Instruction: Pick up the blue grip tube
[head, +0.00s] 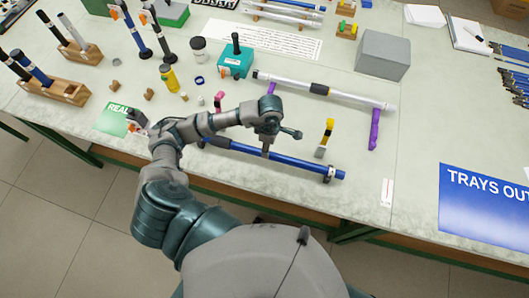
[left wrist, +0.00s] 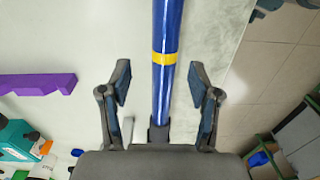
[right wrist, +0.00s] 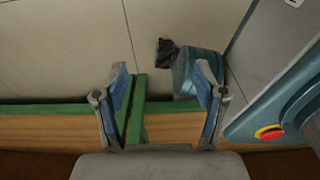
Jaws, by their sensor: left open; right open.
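The blue grip tube (head: 305,166) lies near the front edge of the bench, with a dark part at its left and a dark collar near its right end. My left gripper (head: 265,150) is over the tube and hides a short part of it. In the left wrist view the blue tube (left wrist: 161,95), with a yellow band, runs between the two spread fingers. Neither finger appears to touch it. My right gripper (right wrist: 162,70) is open and empty, beside the bench's front edge and away from the tube.
A white tube (head: 345,96) rests on purple supports (head: 374,130) behind the blue tube. A yellow and black tool (head: 325,138) stands between them. A grey box (head: 383,55), teal box (head: 235,62) and yellow bottle (head: 169,78) are farther back. A blue sign (head: 485,205) is at right.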

